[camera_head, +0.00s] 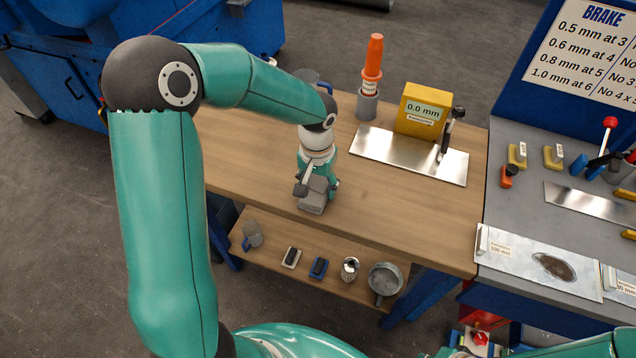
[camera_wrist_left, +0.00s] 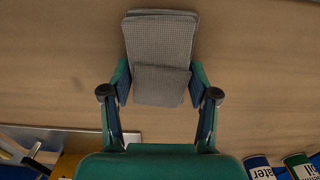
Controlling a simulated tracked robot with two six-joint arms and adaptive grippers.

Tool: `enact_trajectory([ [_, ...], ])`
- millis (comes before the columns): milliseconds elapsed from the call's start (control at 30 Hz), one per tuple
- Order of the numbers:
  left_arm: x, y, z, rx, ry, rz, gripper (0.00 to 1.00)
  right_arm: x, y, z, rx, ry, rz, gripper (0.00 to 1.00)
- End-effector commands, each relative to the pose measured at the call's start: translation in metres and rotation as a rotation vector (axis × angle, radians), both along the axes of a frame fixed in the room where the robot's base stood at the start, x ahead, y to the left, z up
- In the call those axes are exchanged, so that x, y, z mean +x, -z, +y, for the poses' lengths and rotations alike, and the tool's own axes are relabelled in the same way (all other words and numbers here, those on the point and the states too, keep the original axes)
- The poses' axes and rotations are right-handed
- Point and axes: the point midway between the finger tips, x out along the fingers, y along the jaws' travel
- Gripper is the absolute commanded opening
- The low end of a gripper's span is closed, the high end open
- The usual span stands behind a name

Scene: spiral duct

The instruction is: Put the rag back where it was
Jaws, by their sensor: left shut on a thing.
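The rag (camera_head: 313,198) is a grey folded cloth near the front edge of the wooden bench (camera_head: 400,215). My left gripper (camera_head: 316,186) points down and is shut on it. In the left wrist view the rag (camera_wrist_left: 160,55) shows its woven texture and a folded flap, between the two fingers of the left gripper (camera_wrist_left: 160,85). Bare wood lies behind it there. I cannot tell whether the rag touches the bench top or hangs just above it. My right gripper is not in view.
A lower shelf (camera_head: 330,290) holds several small items. Labelled tins (camera_wrist_left: 260,167) show in the wrist view. The bench's front middle is clear.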

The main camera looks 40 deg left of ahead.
Motion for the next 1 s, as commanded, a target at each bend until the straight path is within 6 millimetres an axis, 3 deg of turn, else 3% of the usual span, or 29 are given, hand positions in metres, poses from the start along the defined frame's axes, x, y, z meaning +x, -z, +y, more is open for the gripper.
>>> enact_trajectory([
  [267, 0.000, 0.003, 0.000, 0.000, 0.000, 0.000, 0.32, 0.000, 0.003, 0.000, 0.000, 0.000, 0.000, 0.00],
  [300, 0.000, 0.001, 0.000, 0.000, 0.000, 0.000, 0.65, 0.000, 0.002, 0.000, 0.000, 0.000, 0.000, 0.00],
  [433, 0.000, 0.001, 0.000, 0.000, 0.000, 0.000, 0.85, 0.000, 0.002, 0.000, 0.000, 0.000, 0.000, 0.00],
  [833, 0.000, -0.003, 0.000, 0.000, 0.000, 0.000, 0.85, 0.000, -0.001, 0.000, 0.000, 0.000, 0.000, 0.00],
  [1000, 0.001, -0.022, 0.000, 0.001, 0.000, -0.005, 0.85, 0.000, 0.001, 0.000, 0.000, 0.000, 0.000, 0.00],
])
